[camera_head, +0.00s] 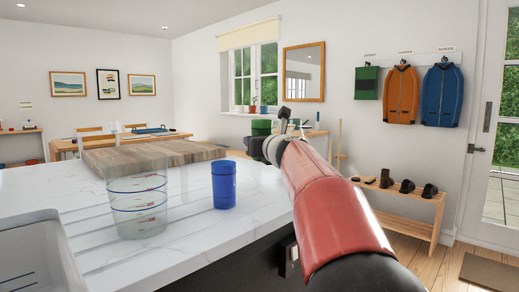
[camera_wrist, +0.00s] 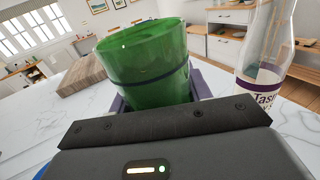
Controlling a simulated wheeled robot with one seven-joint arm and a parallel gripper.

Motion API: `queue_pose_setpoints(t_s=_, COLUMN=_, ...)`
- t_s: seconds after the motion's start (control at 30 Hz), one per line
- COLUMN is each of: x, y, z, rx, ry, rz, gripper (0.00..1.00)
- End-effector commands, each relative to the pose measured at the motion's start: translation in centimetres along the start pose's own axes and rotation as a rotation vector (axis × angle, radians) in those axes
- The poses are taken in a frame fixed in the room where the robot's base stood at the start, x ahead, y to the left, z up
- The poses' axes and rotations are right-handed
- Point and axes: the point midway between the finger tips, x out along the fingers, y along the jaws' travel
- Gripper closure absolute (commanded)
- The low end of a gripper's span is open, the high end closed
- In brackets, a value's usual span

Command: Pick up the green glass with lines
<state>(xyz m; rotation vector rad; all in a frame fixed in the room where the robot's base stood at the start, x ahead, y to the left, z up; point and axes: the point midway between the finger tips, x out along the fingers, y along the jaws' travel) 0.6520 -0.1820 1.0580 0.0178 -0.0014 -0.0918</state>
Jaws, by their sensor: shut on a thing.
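The green glass (camera_wrist: 145,68) with dark lines around it fills the middle of the wrist view, held between the fingers of my gripper (camera_wrist: 155,100). It is tilted in that view. In the head view only a small green part of the glass (camera_head: 261,127) shows behind my gripper (camera_head: 264,144), at the right end of the counter. My gripper is shut on the glass. The arm hides much of it, and I cannot tell how far its base is from the counter.
A clear measuring container (camera_head: 138,205) and a blue cup (camera_head: 224,185) stand on the white counter (camera_head: 90,215). A wooden board (camera_head: 150,155) lies behind them. A clear bottle (camera_wrist: 265,50) stands right of the glass in the wrist view. A sink (camera_head: 30,255) is at the near left.

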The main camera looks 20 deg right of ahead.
Motion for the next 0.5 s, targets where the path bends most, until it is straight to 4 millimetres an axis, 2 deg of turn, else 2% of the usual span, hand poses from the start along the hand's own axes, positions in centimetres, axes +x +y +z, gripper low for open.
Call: queue_pose_setpoints(t_s=0.5, x=0.0, y=0.1, z=5.3, rx=-0.003, ry=-0.003, rz=-0.002, gripper=0.84)
